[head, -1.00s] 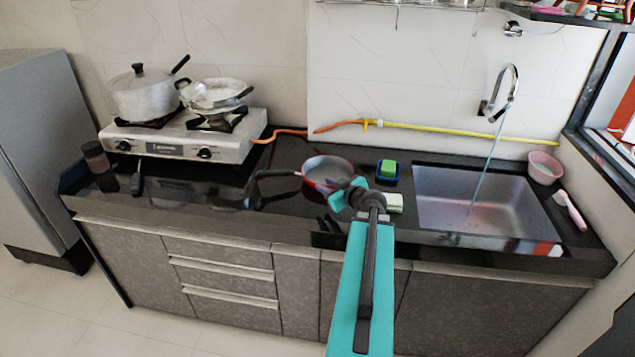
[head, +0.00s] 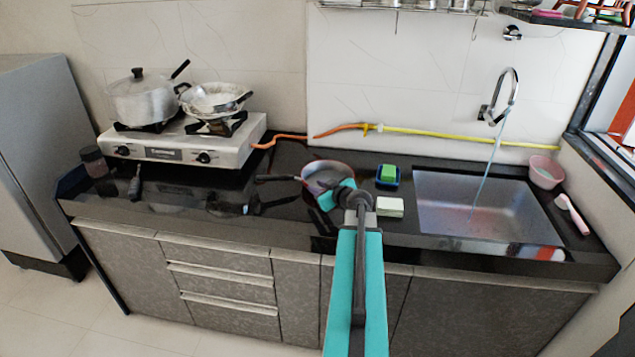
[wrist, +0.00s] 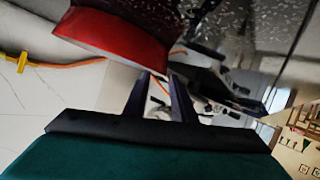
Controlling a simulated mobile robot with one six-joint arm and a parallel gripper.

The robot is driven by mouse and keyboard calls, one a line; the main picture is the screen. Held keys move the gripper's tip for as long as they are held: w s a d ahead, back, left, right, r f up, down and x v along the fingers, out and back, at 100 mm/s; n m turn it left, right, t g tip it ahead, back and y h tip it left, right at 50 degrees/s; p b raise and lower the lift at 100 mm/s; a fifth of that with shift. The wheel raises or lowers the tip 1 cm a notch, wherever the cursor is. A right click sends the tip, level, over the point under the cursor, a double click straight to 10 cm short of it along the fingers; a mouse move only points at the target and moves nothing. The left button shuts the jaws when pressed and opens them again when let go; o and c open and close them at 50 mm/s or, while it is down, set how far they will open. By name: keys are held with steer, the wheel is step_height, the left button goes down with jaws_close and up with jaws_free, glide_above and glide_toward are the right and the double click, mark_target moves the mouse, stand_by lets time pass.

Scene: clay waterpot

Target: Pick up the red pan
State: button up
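The red pan (head: 317,168) sits on the black counter left of the sink, its dark handle (head: 275,178) pointing left. My gripper (head: 331,196) is at the pan's near right side in the head view, and the teal arm hides part of the pan there. In the wrist view the pan's red outer wall (wrist: 115,38) fills the upper left, close to the fingertips. My gripper's two dark fingers (wrist: 161,82) stand apart, with a gap between them and nothing visibly held. I cannot tell whether a finger touches the pan.
A white sponge block (head: 390,207) and a blue holder with a green sponge (head: 387,180) stand close right of the pan. The sink (head: 480,205) is farther right. A gas stove (head: 185,148) with pots is at the left. A yellow-orange hose (head: 460,135) runs behind.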

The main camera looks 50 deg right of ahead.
steer(key=shift+w, duration=0.15)
steer(key=shift+p+x, duration=0.75)
steer(key=shift+x, duration=0.25)
steer(key=shift+p+x, duration=0.6)
steer(key=shift+x, duration=0.9)
steer(key=shift+a+f, duration=0.1)
steer(key=shift+a, duration=0.05)
jaws_close()
